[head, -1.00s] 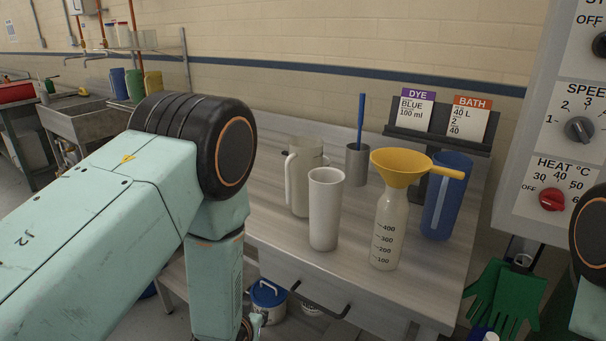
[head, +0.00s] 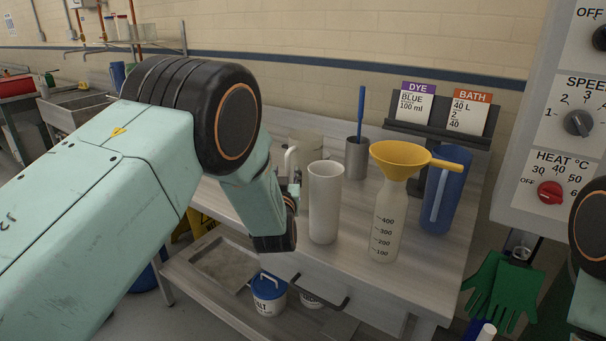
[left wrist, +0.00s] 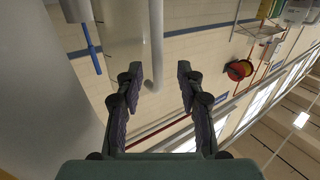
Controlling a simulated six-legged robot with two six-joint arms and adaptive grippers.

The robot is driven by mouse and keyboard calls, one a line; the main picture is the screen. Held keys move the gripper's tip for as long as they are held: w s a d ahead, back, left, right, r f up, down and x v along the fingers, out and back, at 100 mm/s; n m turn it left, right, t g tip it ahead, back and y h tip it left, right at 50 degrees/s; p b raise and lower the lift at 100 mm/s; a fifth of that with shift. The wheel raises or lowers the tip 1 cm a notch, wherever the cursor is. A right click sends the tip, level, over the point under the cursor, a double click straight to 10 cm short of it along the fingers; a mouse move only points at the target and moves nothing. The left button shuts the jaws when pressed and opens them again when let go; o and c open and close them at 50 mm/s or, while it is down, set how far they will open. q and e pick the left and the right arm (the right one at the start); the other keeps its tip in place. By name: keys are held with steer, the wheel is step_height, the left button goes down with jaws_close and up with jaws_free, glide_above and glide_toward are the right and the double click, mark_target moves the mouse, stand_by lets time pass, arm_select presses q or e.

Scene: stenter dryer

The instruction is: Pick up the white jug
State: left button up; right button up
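The white jug (head: 304,150) stands on the bench behind a tall white cup (head: 324,205), which hides part of it; its handle faces left. My left gripper (head: 293,190) is at the bench's front edge, left of the cup and in front of the jug, mostly hidden by my own wrist. In the left wrist view the gripper (left wrist: 157,85) is open and empty. The jug's handle (left wrist: 156,40) shows beyond and between the fingertips, with the jug body to its left. My right gripper is not in view.
A clear bottle with a yellow funnel (head: 398,162), a blue jug (head: 446,190) and a metal beaker with a blue rod (head: 357,157) stand to the right. A control panel (head: 555,110) borders the bench on the right. A lidded bucket (head: 268,295) sits below.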

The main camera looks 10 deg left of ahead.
arm_select(q)
steer(key=shift+w, duration=0.7)
steer(key=shift+w+f, duration=0.15)
steer(key=shift+w, duration=0.35)
steer(key=shift+s+a, duration=0.15)
steer(key=shift+s, duration=0.1)
steer(key=c, duration=0.3)
steer(key=shift+w, duration=0.15)
jaws_close()
